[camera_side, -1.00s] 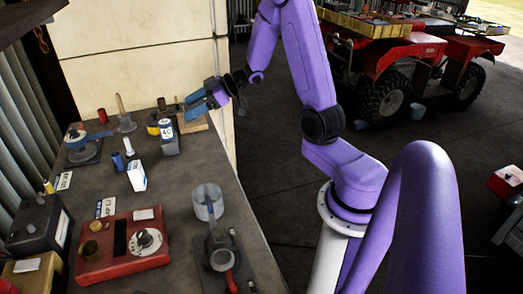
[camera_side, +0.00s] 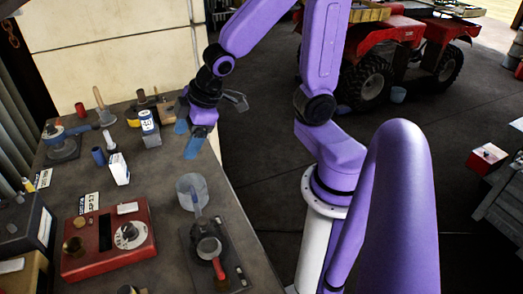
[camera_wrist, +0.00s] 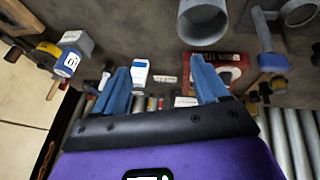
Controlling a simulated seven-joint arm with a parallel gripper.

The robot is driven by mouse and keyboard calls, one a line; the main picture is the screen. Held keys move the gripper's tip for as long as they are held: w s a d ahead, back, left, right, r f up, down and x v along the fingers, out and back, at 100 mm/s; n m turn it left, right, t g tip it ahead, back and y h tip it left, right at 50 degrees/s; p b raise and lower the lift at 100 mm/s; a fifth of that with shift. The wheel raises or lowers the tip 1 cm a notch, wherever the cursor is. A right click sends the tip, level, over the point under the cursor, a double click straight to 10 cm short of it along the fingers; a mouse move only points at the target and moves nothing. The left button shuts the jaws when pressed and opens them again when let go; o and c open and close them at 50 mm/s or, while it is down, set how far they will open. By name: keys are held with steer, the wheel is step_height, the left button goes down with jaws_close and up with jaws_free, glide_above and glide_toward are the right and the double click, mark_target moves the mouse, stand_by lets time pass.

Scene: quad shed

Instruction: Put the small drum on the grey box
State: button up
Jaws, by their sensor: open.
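The small drum (camera_side: 147,121), white with a blue-marked label, appears to stand upright on the grey box (camera_side: 152,140) near the table's right edge. In the wrist view the drum (camera_wrist: 69,63) and the grey box (camera_wrist: 78,41) overlap at the upper left. My gripper (camera_side: 188,137) has blue fingers pointing down, to the right of the drum and apart from it. In the wrist view its fingers (camera_wrist: 160,76) are spread with nothing held between them.
A clear grey cylinder (camera_side: 192,190) and a dark fixture with a red handle (camera_side: 218,268) stand nearer the camera. A white carton (camera_side: 119,169), a red control box (camera_side: 105,242) and several small items stand left. The pale wall (camera_side: 120,45) is behind.

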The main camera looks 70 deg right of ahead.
steer(key=s+n+g+h, duration=0.1)
steer(key=s+g, duration=0.3)
steer(key=s, duration=1.3)
steer(key=shift+s+r+n+g, duration=0.25)
steer(key=shift+s+n+g, duration=0.15)
steer(key=shift+n, duration=0.5)
